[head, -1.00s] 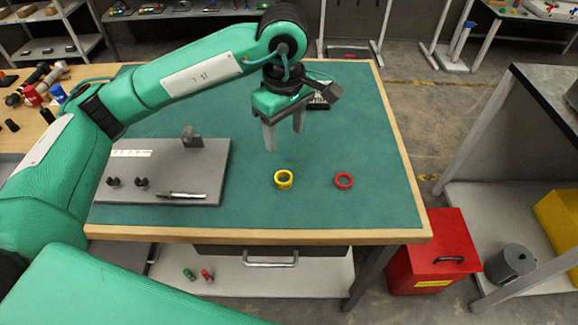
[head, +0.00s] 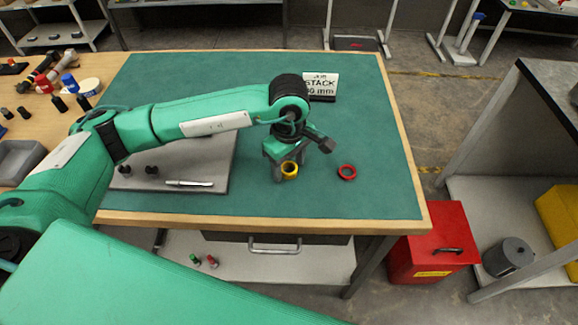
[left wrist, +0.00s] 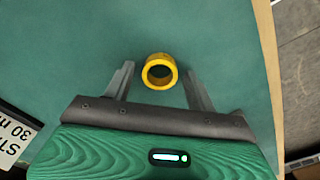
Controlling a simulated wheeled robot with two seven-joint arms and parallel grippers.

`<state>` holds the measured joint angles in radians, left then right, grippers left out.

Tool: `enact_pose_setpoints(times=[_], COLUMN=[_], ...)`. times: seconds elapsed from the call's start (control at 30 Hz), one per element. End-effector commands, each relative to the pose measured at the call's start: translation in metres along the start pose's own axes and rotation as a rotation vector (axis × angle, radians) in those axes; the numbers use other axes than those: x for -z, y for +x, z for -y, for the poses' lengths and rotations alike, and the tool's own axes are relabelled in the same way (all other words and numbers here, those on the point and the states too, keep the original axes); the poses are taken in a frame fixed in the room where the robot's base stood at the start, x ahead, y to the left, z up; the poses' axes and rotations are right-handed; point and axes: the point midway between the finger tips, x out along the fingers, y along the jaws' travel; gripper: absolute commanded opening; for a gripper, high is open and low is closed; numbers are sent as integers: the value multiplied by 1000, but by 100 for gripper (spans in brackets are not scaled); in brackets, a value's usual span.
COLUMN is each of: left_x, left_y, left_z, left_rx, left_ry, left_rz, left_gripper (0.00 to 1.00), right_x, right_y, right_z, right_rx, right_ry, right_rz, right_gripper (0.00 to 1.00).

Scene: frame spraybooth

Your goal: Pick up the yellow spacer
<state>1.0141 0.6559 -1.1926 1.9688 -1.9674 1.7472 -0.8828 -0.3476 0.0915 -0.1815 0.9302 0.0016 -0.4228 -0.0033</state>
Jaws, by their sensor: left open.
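The yellow spacer (head: 289,170) is a short ring standing on the green table mat (head: 340,125), and it also shows in the left wrist view (left wrist: 159,72). My left gripper (head: 287,176) is low over the mat at the spacer. In the left wrist view its open fingers (left wrist: 158,80) lie on either side of the spacer, with a gap on each side. In the head view the near finger is just left of the spacer, and the wrist hides part of the mat behind it. My right gripper is not in view.
A red ring (head: 347,172) lies on the mat right of the spacer. A grey plate (head: 205,165) with dark knobs and a metal pin (head: 189,183) is at the left. A small sign (head: 321,86) stands behind.

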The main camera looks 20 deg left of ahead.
Motion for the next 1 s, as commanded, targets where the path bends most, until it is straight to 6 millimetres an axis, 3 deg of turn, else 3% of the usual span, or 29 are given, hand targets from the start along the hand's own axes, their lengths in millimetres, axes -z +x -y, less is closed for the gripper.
enact_pose_setpoints(times=[0.23,0.5,0.83,1.0], left_x=[0,0,0,0], left_y=[2,2,0,-15], left_z=[0,0,0,-1], left_rx=[-1,-1,-1,-3], left_ry=[0,0,0,-1], left_rz=[-1,0,0,-1], left_gripper=[57,9,9,9], right_x=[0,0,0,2], right_y=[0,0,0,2], right_z=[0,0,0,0], right_rx=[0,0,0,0], right_ry=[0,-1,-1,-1], right_rz=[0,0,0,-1], right_gripper=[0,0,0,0])
